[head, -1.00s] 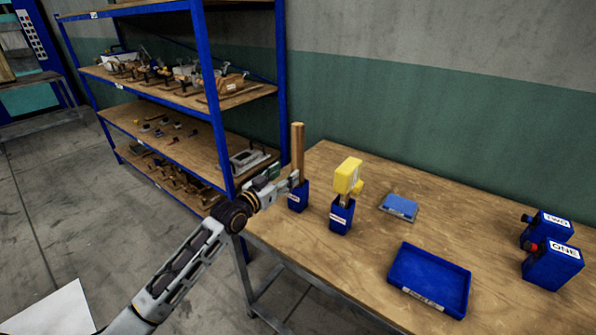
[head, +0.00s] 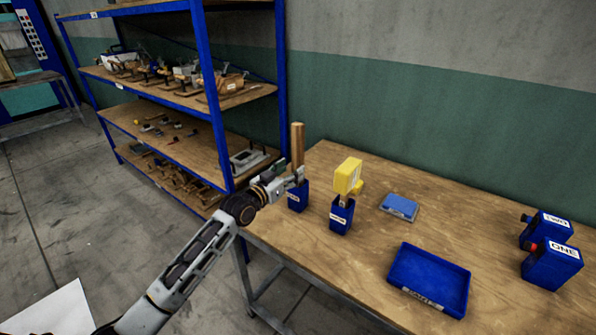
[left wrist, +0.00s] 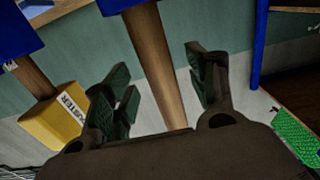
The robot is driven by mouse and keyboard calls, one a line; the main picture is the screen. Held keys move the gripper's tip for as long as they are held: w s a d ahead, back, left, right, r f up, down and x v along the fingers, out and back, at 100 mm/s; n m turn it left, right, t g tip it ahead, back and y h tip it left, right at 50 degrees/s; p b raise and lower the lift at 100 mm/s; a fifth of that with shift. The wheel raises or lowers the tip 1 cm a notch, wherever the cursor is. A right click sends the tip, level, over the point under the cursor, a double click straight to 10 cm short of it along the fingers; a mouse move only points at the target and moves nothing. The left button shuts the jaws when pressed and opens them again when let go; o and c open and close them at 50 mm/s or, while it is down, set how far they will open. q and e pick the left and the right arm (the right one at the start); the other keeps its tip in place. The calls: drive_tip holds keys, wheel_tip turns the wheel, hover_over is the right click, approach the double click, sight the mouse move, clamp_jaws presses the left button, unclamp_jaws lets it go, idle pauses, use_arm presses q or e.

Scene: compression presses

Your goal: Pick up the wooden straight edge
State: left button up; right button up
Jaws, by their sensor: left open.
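The wooden straight edge (head: 298,143) stands upright in a small blue holder (head: 297,198) at the table's left corner. My left gripper (head: 298,172) is at the straight edge, just above the holder. In the left wrist view the wooden straight edge (left wrist: 157,65) passes between the open fingers of my left gripper (left wrist: 163,85), with a gap visible on both sides. The blue holder also shows at the top of that view (left wrist: 121,4). My right gripper is not in view.
A yellow duster (head: 348,175) stands in a second blue holder (head: 341,215) close to the right. A blue pad (head: 399,206), a blue tray (head: 405,282) and two blue boxes (head: 548,228) lie farther right. A blue-framed shelf (head: 217,115) stands at the left.

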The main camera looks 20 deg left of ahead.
sight(295, 165)
use_arm(q)
drive_tip(key=shift+x, duration=2.3)
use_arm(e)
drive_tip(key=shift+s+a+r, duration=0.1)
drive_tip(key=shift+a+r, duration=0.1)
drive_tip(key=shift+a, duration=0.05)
use_arm(q)
drive_tip(key=shift+r, duration=0.15)
drive_tip(key=shift+c, duration=0.5)
drive_tip(key=c, duration=1.1)
drive_tip(key=shift+r, duration=0.2)
wheel_tip(295, 165, up, 18)
drive_tip(key=shift+f, duration=0.2)
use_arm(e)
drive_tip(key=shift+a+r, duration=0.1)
use_arm(q)
drive_tip(key=shift+s+p, duration=0.1)
drive_tip(key=shift+p, duration=0.2)
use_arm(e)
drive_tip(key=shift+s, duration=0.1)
